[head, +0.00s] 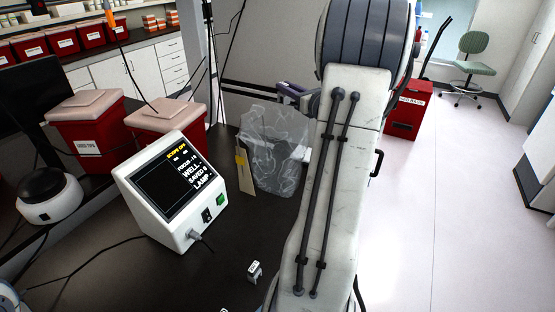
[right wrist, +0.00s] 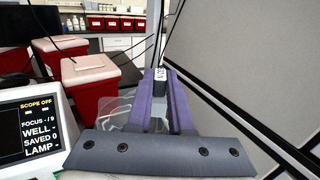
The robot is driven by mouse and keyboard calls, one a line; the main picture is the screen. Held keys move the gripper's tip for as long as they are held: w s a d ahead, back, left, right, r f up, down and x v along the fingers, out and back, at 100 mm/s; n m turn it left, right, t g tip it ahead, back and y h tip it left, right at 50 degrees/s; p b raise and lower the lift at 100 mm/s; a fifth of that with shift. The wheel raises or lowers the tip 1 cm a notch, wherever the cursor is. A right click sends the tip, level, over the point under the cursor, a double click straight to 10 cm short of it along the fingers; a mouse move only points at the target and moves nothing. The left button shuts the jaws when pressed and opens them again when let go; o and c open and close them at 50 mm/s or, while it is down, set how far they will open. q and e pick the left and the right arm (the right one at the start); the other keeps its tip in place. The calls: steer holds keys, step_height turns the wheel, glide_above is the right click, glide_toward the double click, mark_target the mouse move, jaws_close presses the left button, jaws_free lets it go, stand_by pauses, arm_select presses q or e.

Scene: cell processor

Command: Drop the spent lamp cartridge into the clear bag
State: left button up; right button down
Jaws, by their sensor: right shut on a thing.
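My right gripper (head: 287,88) shows at the back of the bench in the head view, partly hidden by my own arm. In the right wrist view its purple fingers (right wrist: 160,95) are shut on a small dark cartridge (right wrist: 160,77) with a white label. The clear bag (head: 275,150) stands open on the dark bench, with a yellow-and-tan tag on its left side. The gripper is above the bag's back right rim in the head view. Part of the bag (right wrist: 115,112) shows behind and left of the fingers in the wrist view. My left gripper is out of view.
A white scope box (head: 175,190) with a lit screen stands left of the bag. Red bins with pale lids (head: 165,118) stand behind it. A small white labelled piece (head: 254,270) lies on the front of the bench. A grey partition (right wrist: 235,70) rises at the right.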

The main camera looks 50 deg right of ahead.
steer(key=shift+f, duration=0.1)
steer(key=c, duration=0.7)
jaws_free()
steer(key=shift+c, duration=0.2)
steer(key=s+a+b, duration=0.2)
steer(key=s+b, duration=0.1)
steer(key=s, duration=0.7)
steer(key=shift+s, duration=0.25)
